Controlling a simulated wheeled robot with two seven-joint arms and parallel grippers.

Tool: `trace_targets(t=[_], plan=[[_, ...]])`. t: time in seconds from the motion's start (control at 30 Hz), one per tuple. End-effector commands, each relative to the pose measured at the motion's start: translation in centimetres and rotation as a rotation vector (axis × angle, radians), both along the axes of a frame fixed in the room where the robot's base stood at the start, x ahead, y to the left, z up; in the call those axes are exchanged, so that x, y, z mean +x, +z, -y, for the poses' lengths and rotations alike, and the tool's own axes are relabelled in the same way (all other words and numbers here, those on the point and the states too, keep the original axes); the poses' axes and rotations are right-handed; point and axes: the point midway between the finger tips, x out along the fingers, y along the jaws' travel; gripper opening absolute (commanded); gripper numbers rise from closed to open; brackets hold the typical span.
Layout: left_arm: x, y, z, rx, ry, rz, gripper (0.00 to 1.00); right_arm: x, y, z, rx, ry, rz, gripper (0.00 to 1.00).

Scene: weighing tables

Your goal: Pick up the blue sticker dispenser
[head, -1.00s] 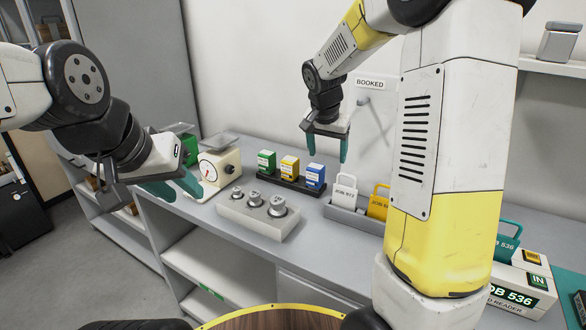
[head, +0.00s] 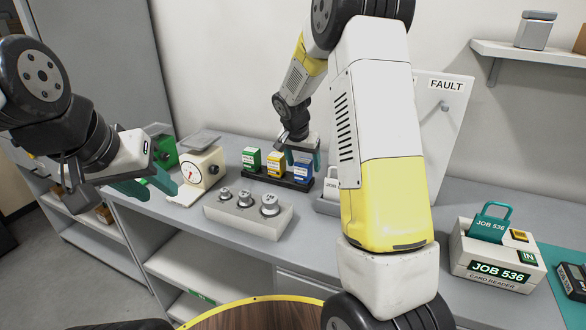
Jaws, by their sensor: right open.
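The blue sticker dispenser (head: 303,174) is at the right end of a dark rack on the grey bench, in a row with a yellow and a green one. My right gripper (head: 301,160) is open at the blue dispenser's top, one finger at its right and the other toward its left. Whether the fingers touch it cannot be told.
The yellow dispenser (head: 275,165) stands close to the left, then the green dispenser (head: 251,159). Metal weights in a grey block (head: 240,222) stand in front. A dial scale (head: 203,173) is at left. A card reader (head: 492,265) is at right. A FAULT board (head: 446,115) stands behind.

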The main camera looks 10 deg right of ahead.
Motion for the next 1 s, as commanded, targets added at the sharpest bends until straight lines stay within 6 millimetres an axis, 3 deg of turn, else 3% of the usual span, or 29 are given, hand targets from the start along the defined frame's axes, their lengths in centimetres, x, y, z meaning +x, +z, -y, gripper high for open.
trace_targets(t=[0.23, 0.6, 0.87, 1.0], plan=[[0.0, 0.0, 0.0, 0.0, 0.0, 0.0, 0.36, 0.1, -0.3, 0.1, 0.0, 0.0, 0.001, 0.69], [0.0, 0.0, 0.0, 0.0, 0.0, 0.0, 0.36, 0.1, -0.3, 0.0, 0.0, 0.0, 0.001, 0.0], [0.0, 0.0, 0.0, 0.0, 0.0, 0.0, 0.36, 0.2, 0.1, 0.0, 0.0, 0.001, 0.003, 0.0], [0.0, 0.0, 0.0, 0.0, 0.0, 0.0, 0.36, 0.2, 2.0, 0.0, 0.001, 0.001, 0.006, 0.0]])
